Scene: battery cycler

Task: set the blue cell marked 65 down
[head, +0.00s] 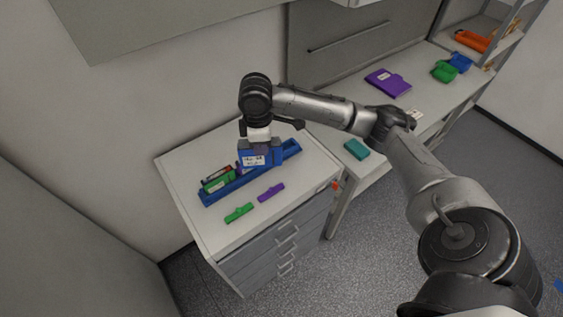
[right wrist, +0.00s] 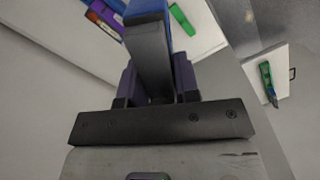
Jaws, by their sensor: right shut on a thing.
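The blue cell (head: 254,156) has a white label whose marking is too small for me to read. My right gripper (head: 258,141) is shut on it from above. The cell is over the long blue tray (head: 232,187) on the white cabinet top; I cannot tell whether it touches the tray. In the right wrist view, blue (right wrist: 148,6) shows at the top beyond my gripper (right wrist: 150,55), and most of the cell is hidden. A green cell (head: 217,184) and a darker red-marked cell (head: 215,172) stand in the tray's left part. My left gripper is out of view.
A green piece (head: 239,213) and a purple piece (head: 271,192) lie in front of the tray on the cabinet top (head: 232,233). A teal block (head: 357,149) and a purple box (head: 388,82) are on the bench to the right. The cabinet's front right corner is bare.

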